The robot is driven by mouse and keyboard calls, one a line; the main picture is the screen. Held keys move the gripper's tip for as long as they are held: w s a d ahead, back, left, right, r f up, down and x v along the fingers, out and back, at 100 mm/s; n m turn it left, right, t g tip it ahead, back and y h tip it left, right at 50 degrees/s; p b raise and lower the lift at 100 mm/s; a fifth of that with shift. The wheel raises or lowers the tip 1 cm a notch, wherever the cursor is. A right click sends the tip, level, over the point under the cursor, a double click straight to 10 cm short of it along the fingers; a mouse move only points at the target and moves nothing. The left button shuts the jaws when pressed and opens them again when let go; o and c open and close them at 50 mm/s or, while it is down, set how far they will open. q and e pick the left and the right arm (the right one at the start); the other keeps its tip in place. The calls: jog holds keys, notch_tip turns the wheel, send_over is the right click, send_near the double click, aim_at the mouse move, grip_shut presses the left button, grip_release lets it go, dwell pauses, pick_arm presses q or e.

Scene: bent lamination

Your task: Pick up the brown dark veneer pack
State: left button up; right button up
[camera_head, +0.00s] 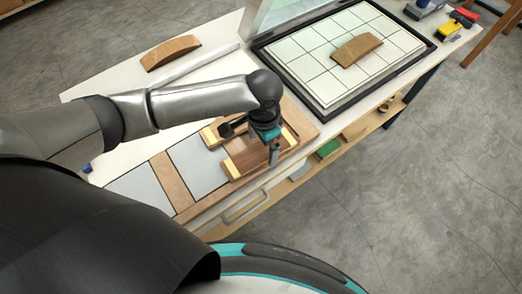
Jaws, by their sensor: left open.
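A dark brown veneer pack (258,162) lies in a light wooden holder (233,170) on the workbench, partly hidden under my left gripper. My left gripper (274,158) points down over the right part of the pack, with its jaws open. I cannot tell whether the fingers touch the pack. My left arm comes in from the left and covers part of the bench. My right gripper is not in view.
A curved wooden piece (170,52) lies at the back left of the bench. Another curved piece (357,50) rests on a white gridded panel with a black frame (313,107). Grey plates (197,166) lie left of the holder. Tools (451,27) sit at the far right.

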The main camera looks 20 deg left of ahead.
pick_arm(q)
jog(key=shift+f, duration=0.7)
jog(key=c, duration=1.5)
